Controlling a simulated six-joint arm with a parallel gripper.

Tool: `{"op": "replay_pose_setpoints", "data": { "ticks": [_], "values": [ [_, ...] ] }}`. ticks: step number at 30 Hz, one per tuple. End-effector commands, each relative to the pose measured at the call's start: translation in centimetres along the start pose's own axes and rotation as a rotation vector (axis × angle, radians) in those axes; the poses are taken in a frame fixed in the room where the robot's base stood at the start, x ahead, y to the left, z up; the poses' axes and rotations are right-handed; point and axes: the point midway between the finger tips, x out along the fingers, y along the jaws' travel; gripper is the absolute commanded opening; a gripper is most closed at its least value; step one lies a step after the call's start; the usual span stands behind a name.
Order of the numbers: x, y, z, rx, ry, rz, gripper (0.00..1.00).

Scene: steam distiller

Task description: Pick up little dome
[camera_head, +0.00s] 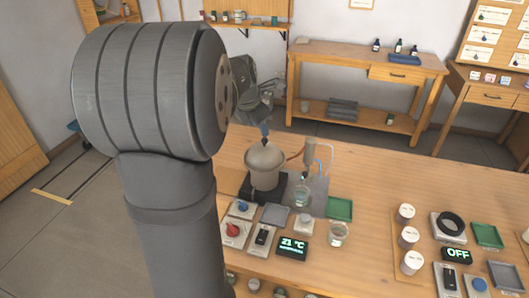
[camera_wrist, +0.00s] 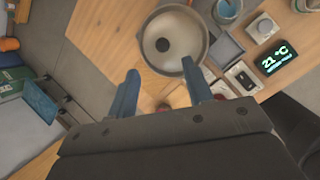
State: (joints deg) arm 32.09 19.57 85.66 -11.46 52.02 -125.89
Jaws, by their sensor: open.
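The still's grey pot (camera_head: 264,179) stands on a dark base on the table. Its pale rounded top (camera_head: 265,156) looks like the dome, though I cannot tell for sure whether it is the little dome. In the wrist view the round top (camera_wrist: 181,61) shows from above, with a dark round spot in it. My gripper (camera_wrist: 160,73) is open and empty, its two blue fingers apart below the pot's rim in that picture. In the head view a blue fingertip (camera_head: 265,130) shows just above or behind the pot. Part of the gripper is hidden by my arm.
A display reading 21 °C (camera_head: 293,248) and several control boxes stand in front. A green tray (camera_head: 339,209) lies to the right.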

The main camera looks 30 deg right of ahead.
Motion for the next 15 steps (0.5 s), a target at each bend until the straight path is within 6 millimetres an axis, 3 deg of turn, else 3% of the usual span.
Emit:
{"op": "replay_pose_setpoints", "data": {
  "ticks": [8,15],
  "values": [
    [2.3,-0.1,0.1,0.001,0.001,-0.001,0.46],
    [5.7,-0.5,0.3,0.000,0.001,0.000,0.46]
  ]
}}
